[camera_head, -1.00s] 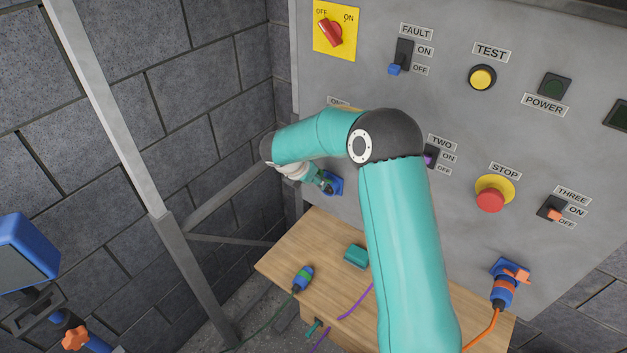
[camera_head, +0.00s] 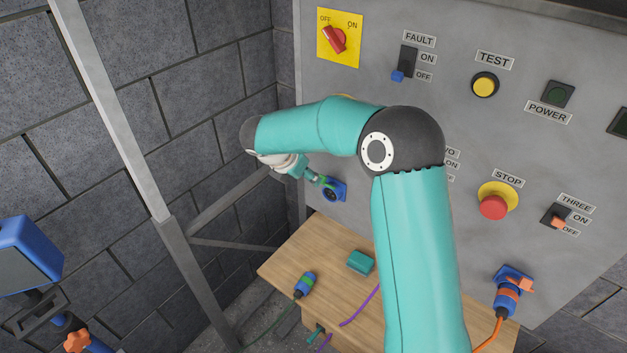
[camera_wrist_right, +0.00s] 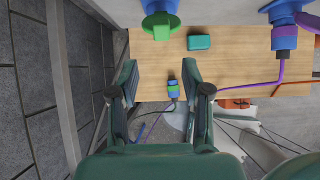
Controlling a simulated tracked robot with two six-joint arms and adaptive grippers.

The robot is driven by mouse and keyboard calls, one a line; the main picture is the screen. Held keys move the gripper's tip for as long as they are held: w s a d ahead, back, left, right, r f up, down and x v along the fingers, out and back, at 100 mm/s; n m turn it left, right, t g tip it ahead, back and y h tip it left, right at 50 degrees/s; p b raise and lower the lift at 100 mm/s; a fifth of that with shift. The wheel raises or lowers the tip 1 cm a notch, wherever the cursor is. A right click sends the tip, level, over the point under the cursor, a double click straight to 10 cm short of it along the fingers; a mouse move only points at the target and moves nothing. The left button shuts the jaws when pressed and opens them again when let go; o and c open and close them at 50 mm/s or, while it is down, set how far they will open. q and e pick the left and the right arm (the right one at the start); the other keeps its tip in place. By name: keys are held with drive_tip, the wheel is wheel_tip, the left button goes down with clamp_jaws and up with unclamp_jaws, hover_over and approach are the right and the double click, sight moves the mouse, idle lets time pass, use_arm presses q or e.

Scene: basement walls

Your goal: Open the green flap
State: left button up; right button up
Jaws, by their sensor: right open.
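The green flap (camera_head: 328,181) is on a blue socket (camera_head: 340,190) low on the left of the grey panel. It stands out from the socket, and a dark round face shows just below it. In the right wrist view the flap (camera_wrist_right: 161,30) shows at the top centre, below the blue socket body (camera_wrist_right: 160,8). My right gripper (camera_wrist_right: 160,82) is open and empty, and the flap lies beyond its fingertips. In the head view my right gripper (camera_head: 312,176) is small and partly hidden, close to the flap at its left. My left gripper is out of view.
A wooden shelf (camera_head: 325,255) below holds a green-banded blue plug (camera_head: 305,285) and a teal block (camera_head: 361,262). A metal post (camera_head: 125,130) stands at left. My right arm hides part of the panel.

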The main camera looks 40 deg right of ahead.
drive_tip(key=v, duration=0.3)
drive_tip(key=shift+a, duration=0.15)
